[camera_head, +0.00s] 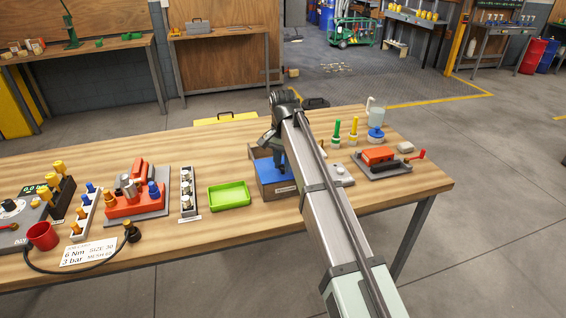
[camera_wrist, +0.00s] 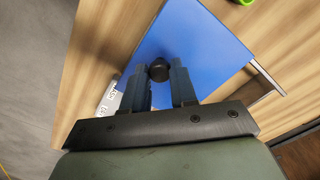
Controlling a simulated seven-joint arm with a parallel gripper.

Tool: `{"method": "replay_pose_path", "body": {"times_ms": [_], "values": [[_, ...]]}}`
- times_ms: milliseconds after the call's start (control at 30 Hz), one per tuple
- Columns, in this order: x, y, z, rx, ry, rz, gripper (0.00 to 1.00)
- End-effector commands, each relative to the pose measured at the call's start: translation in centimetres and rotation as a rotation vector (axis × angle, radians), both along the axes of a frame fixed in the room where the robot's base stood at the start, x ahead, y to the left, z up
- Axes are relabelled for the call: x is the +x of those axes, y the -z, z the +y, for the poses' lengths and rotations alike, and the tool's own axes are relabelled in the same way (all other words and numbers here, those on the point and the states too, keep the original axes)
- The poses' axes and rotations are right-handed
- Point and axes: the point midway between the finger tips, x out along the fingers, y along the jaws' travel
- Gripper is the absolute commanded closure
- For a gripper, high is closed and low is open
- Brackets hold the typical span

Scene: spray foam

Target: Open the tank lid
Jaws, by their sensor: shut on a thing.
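The tank (camera_head: 284,190) is a box on the workbench with a flat blue lid (camera_head: 266,171), partly behind my arm in the head view. In the wrist view the blue lid (camera_wrist: 205,40) fills much of the upper middle, with a round black knob (camera_wrist: 159,68) on it. My gripper (camera_wrist: 160,82) has its two fingers on either side of the knob and is shut on it. In the head view my gripper (camera_head: 279,158) points down over the lid. I cannot tell whether the lid is raised off the tank.
A green tray (camera_head: 229,196) lies left of the tank. A red-and-grey fixture (camera_head: 135,200) and a rack of white parts (camera_head: 188,190) stand further left. Right of my arm are green and yellow-handled tools (camera_head: 345,130) and an orange device (camera_head: 379,156). Bare wood lies in front.

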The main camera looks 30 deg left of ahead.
Motion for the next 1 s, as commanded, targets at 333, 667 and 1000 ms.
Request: {"method": "replay_pose_path", "body": {"times_ms": [333, 667, 1000], "values": [[0.0, 0.0, 0.0, 0.0, 0.0, 0.0, 1.0], [3.0, -0.1, 2.9, 0.0, 0.0, 0.0, 1.0], [8.3, -0.1, 8.2, -0.001, 0.0, 0.0, 1.0]]}}
